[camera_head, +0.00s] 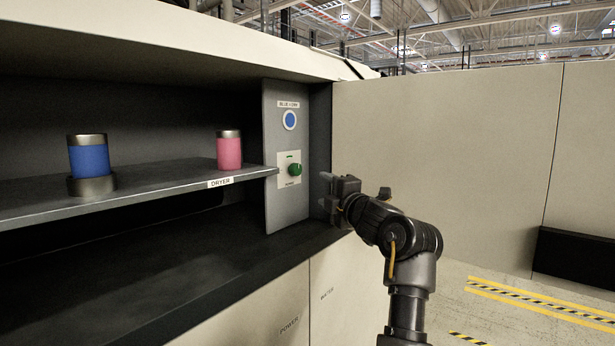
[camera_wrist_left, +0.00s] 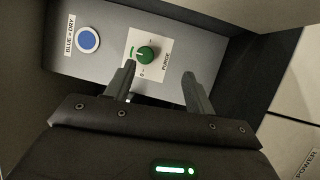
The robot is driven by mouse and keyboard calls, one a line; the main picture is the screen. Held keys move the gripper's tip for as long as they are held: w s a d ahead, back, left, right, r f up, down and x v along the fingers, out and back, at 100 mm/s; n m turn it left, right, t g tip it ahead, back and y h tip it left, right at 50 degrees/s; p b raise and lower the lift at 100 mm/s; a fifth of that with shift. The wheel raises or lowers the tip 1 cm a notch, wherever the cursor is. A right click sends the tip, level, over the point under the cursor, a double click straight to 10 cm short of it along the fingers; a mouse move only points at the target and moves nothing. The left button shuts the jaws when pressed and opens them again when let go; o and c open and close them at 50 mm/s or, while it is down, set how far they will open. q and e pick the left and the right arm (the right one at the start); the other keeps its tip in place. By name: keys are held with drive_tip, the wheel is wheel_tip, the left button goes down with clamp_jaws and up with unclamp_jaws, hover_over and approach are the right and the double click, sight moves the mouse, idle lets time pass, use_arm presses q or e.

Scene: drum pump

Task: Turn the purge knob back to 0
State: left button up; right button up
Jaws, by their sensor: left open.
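The green purge knob (camera_head: 295,170) sits on a white plate on the grey side panel (camera_head: 288,215) of the cabinet. It also shows in the left wrist view (camera_wrist_left: 146,53), with a 0 mark and a green arc printed beside it. My left gripper (camera_head: 328,192) is to the right of the knob in the head view, apart from it. In the left wrist view the two fingers (camera_wrist_left: 160,80) are spread, pointing at the panel, with the knob just beyond and between their tips. Nothing is held. The knob's exact pointer angle is too small to read. My right gripper is not in view.
A round blue indicator (camera_head: 289,120) labelled BLUE=DRY is above the knob. A blue cylinder (camera_head: 88,158) on a metal base and a pink cylinder (camera_head: 229,151) stand on the shelf marked DRYER (camera_head: 150,178). The cabinet's right wall (camera_head: 440,150) is close to my left arm.

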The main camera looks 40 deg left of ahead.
sight(298, 171)
use_arm(q)
drive_tip(key=a+r+p, duration=0.1)
drive_tip(key=a, duration=0.2)
drive_tip(key=w+a+r+n+p, duration=0.1)
drive_tip(key=a+p, duration=0.1)
drive_tip(key=a, duration=0.1)
drive_tip(key=a+r+n+g+p, duration=0.1)
drive_tip(key=a+p, duration=0.1)
drive_tip(key=a, duration=0.1)
drive_tip(key=shift+w+a+r, duration=0.25)
drive_tip(key=shift+r, duration=0.1)
drive_tip(key=shift+w+a+f+p, duration=0.1)
drive_tip(key=shift+w+a+p, duration=0.2)
drive_tip(key=shift+a, duration=0.3)
drive_tip(key=c, duration=1)
drive_tip(key=shift+o, duration=0.2)
drive_tip(key=shift+f, duration=0.1)
